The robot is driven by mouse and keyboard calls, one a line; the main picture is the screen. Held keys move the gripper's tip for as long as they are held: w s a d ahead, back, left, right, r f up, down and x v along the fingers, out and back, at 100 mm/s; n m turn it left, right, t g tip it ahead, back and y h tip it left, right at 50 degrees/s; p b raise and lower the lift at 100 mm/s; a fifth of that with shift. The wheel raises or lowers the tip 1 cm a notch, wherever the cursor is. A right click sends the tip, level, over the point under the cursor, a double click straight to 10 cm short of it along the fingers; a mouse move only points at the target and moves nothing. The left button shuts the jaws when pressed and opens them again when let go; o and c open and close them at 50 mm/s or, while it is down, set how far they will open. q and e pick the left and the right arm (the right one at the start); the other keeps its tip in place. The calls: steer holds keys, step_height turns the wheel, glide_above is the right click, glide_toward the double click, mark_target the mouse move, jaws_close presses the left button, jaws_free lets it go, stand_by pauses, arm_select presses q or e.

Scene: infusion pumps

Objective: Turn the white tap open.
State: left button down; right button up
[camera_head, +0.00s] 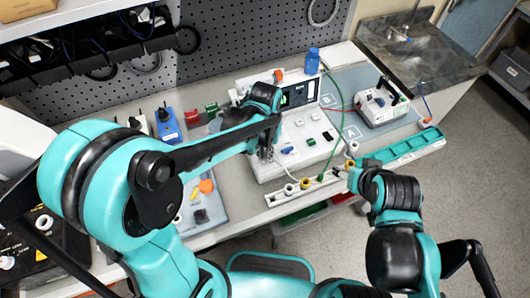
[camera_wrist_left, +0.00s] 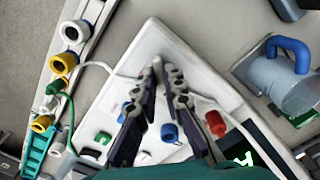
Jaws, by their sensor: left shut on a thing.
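The white pump unit (camera_head: 293,158) stands on the bench; its pale top also shows in the left wrist view (camera_wrist_left: 190,50). My left gripper (camera_head: 266,153) reaches down to its left front part. In the left wrist view the fingertips (camera_wrist_left: 164,68) are close together around a small whitish piece, apparently the white tap (camera_wrist_left: 157,61); the fingers hide most of it. Blue (camera_wrist_left: 170,132), red (camera_wrist_left: 215,124) and green (camera_wrist_left: 103,138) knobs sit on the unit nearby. My right gripper (camera_head: 355,168) is over the bench's front edge, right of the unit; its fingers are not clear.
A rail with coloured ring ports (camera_head: 305,183) runs along the front edge, with cables plugged in. A teal rack (camera_head: 408,147) lies to the right. A blue bottle (camera_head: 312,61) stands behind the unit. A smaller white device (camera_head: 382,106) stands at the right.

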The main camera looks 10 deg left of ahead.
stand_by(0.3)
arm_select(q)
steer(key=c, duration=1.6)
jaws_free()
steer(key=shift+r, duration=0.1)
step_height(320, 180, up, 12)
steer(key=shift+f, duration=0.1)
steer(key=s+a+f+t+b, duration=0.1)
steer(key=s+a+f+t, duration=0.1)
steer(key=s+a, duration=0.1)
steer(key=s+a+f+n+t+b, duration=0.1)
steer(key=s+a+f+t+b, duration=0.1)
steer(key=a, duration=0.2)
steer(key=s+a+f+t+b, duration=0.1)
steer(key=s+a+f+t, duration=0.1)
steer(key=s+a+t, duration=0.1)
steer(key=shift+s+a+f+n+b, duration=0.15)
steer(key=shift+s+a+n, duration=0.05)
steer(key=shift+a, duration=0.2)
steer(key=shift+s+a+f+n+b, duration=0.1)
steer(key=shift+s+a+n+b, duration=0.1)
steer(key=shift+a, duration=0.2)
